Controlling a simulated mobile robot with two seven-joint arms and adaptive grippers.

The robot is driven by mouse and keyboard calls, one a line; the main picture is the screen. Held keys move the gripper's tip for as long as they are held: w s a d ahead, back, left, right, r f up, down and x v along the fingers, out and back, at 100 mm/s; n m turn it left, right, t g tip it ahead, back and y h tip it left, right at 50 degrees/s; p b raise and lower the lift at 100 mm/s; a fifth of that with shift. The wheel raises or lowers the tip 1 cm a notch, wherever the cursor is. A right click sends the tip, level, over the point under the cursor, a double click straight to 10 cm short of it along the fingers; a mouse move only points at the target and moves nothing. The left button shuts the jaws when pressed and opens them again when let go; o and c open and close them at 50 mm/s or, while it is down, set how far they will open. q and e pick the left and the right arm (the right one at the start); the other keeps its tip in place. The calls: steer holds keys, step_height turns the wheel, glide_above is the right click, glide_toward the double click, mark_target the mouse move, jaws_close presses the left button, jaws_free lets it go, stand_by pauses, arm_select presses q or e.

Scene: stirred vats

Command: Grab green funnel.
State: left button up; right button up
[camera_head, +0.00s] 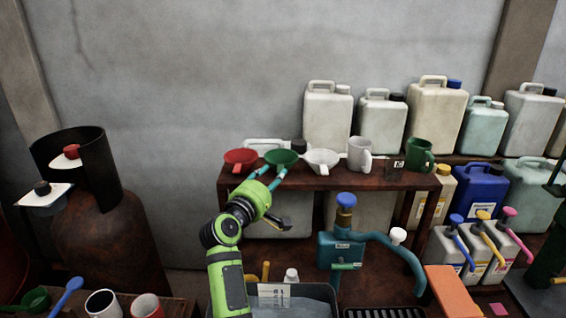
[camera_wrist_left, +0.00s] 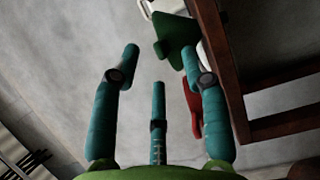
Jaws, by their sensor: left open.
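The green funnel (camera_head: 281,158) sits on the upper wooden shelf between a red funnel (camera_head: 240,157) and a white funnel (camera_head: 322,157). My left gripper (camera_head: 271,174), with teal fingers, is open and empty just in front of and below the green funnel. In the left wrist view, the green funnel (camera_wrist_left: 177,35) shows beyond the spread fingers (camera_wrist_left: 160,62), near the tip of the right finger. I cannot tell whether that finger touches it. The red funnel (camera_wrist_left: 193,108) shows partly behind the right finger. My right gripper is not in view.
A white mug (camera_head: 359,154) and a green mug (camera_head: 419,154) stand farther right on the shelf (camera_head: 300,184). Several canisters stand behind it. A teal pump (camera_head: 341,250) stands below. A rusty gas cylinder (camera_head: 105,235) is at left.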

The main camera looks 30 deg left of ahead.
mark_target(279, 169)
arm_select(q)
steer(key=shift+w+a+p, duration=0.25)
steer(key=shift+w+p, duration=0.15)
steer(key=shift+w, duration=0.85)
steer(key=shift+w+a+p, duration=0.2)
steer(key=shift+w+p, duration=0.2)
steer(key=shift+w, duration=0.8)
jaws_close()
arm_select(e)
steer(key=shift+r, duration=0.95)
